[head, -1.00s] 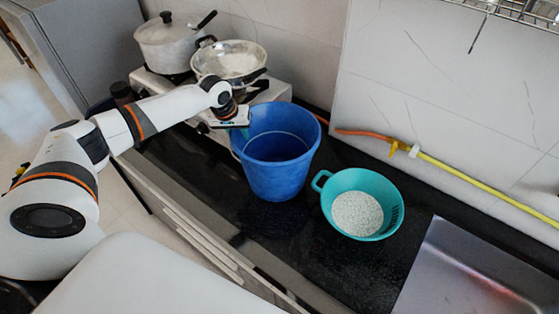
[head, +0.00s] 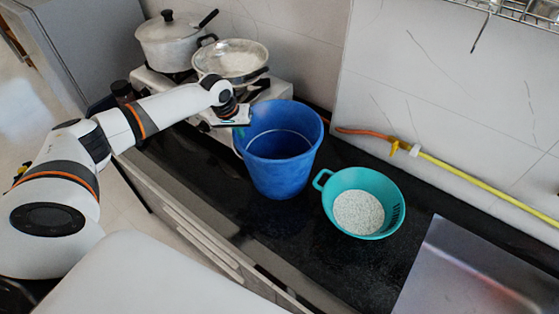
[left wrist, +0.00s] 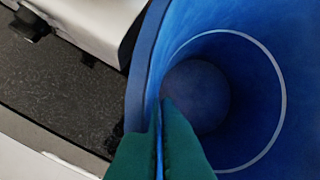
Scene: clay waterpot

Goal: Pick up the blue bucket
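The blue bucket (head: 283,170) is upright over the black counter, in the middle of the head view. I cannot tell whether its base touches the counter. It looks empty, with a pale thin handle ring lying inside. In the left wrist view the bucket (left wrist: 245,60) fills the right side. My left gripper (head: 243,121) is at the bucket's left rim. In the left wrist view its green fingers (left wrist: 160,120) lie on either side of the bucket wall and are closed on it. My right gripper is not in view.
A teal colander (head: 362,181) with white grains stands just right of the bucket. A stove (head: 274,90) with a lidded pot (head: 167,45) and a pan (head: 232,65) is behind my left arm. A sink (head: 470,272) is at lower right. A yellow hose (head: 470,176) runs along the wall.

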